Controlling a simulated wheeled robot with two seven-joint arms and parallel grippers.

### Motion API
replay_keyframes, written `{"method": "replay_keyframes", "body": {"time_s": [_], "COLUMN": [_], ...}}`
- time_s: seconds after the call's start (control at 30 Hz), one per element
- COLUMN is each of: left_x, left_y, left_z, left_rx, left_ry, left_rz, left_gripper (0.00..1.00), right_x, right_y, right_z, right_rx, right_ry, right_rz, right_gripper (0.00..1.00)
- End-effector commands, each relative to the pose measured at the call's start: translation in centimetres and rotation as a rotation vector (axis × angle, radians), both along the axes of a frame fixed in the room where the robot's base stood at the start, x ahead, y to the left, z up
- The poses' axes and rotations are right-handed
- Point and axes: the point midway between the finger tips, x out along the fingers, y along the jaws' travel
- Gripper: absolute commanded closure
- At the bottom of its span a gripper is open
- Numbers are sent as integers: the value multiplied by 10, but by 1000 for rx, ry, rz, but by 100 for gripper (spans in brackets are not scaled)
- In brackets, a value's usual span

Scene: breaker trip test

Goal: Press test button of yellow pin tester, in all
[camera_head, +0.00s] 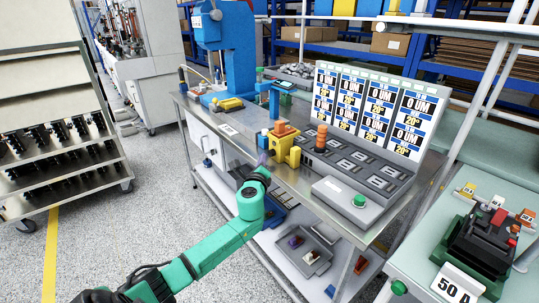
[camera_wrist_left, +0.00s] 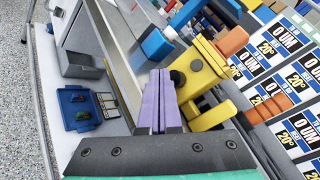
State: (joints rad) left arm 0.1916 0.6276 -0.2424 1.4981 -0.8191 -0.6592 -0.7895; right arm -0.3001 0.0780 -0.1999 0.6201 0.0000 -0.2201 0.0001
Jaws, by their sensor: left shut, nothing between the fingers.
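The yellow pin tester (camera_head: 288,150) stands on the steel bench with an orange part on top. In the left wrist view the yellow tester (camera_wrist_left: 203,68) fills the middle right, with a round black knob (camera_wrist_left: 178,78) on its near face. My left gripper (camera_head: 262,158) has purple fingers and is just left of the tester in the head view. In the left wrist view my left gripper (camera_wrist_left: 160,76) is shut and empty, its tips beside the black knob. I cannot tell whether they touch it. My right gripper is not in view.
A grey console (camera_head: 348,160) with display panels (camera_head: 367,112) stands behind the tester. A grey box with a green button (camera_head: 358,201) is at the bench's right end. A blue press (camera_head: 226,45) stands at the back left. A lower shelf holds trays.

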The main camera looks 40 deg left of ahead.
Motion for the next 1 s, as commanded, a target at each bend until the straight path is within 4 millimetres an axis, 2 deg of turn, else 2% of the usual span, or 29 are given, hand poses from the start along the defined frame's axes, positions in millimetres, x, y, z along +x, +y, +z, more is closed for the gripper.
{"method": "replay_keyframes", "body": {"time_s": [0.2,1.0], "left_x": [7,13], "left_y": [-2,-4], "left_z": [0,0], "left_rx": [-1,0], "left_ry": [-1,0], "left_rz": [-1,0], "left_gripper": [100,100], "right_x": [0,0], "right_y": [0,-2], "right_z": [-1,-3], "right_rx": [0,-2], "right_ry": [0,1], "right_rz": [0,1], "right_gripper": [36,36]}}
